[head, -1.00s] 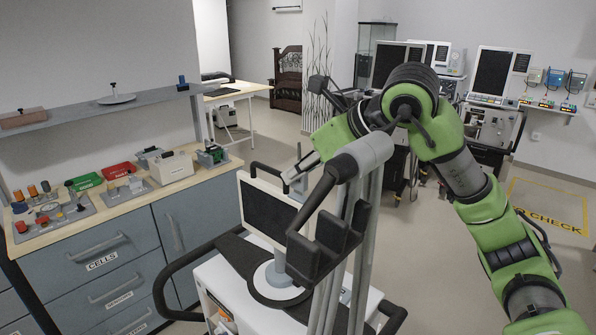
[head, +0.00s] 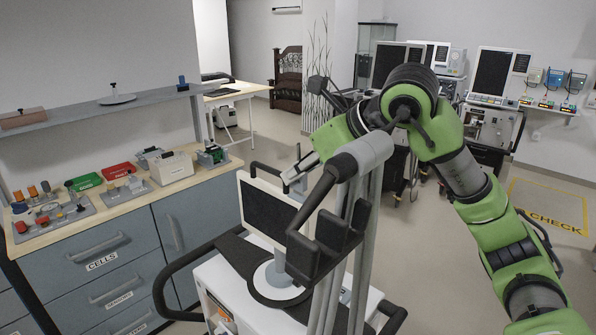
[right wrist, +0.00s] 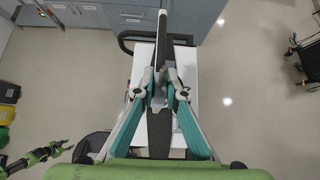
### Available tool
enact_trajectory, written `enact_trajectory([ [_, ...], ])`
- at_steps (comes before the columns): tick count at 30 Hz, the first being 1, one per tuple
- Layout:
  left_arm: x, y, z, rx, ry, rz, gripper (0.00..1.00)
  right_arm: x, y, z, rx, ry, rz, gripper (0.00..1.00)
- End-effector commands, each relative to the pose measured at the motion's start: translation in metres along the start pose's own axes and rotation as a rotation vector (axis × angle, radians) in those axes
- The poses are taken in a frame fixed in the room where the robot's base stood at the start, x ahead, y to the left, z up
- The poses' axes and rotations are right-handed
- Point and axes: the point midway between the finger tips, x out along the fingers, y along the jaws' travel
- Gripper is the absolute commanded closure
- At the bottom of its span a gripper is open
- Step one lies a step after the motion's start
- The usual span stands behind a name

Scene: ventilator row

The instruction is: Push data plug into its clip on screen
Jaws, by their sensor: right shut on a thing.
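The screen (head: 270,212) stands upright on a round grey foot on the white cart; its edge also shows in the right wrist view (right wrist: 162,30). My right gripper (head: 291,178) is at the screen's upper right edge in the head view. In the right wrist view its fingers (right wrist: 160,92) come together on a small grey piece, the data plug (right wrist: 160,76), right by the screen. The plug is mostly hidden by the fingers. I cannot make out the clip or whether the plug touches it. My left gripper (right wrist: 62,147) seems to show, very small, at the lower left of the right wrist view.
The cart's grey pole and black bracket (head: 325,245) stand close to the right of the screen. A black handle rail (head: 165,285) runs around the cart. A drawer counter (head: 110,250) with trays and parts is at the left. Open floor lies behind the cart.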

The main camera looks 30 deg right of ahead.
Motion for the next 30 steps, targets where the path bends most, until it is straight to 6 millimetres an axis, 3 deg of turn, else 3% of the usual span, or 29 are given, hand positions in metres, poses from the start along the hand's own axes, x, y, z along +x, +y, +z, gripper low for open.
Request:
enact_trajectory([
  [30,0.013,0.001,0.000,0.000,0.001,0.001,0.64,0.010,0.000,-0.011,0.000,0.001,0.000,1.00],
])
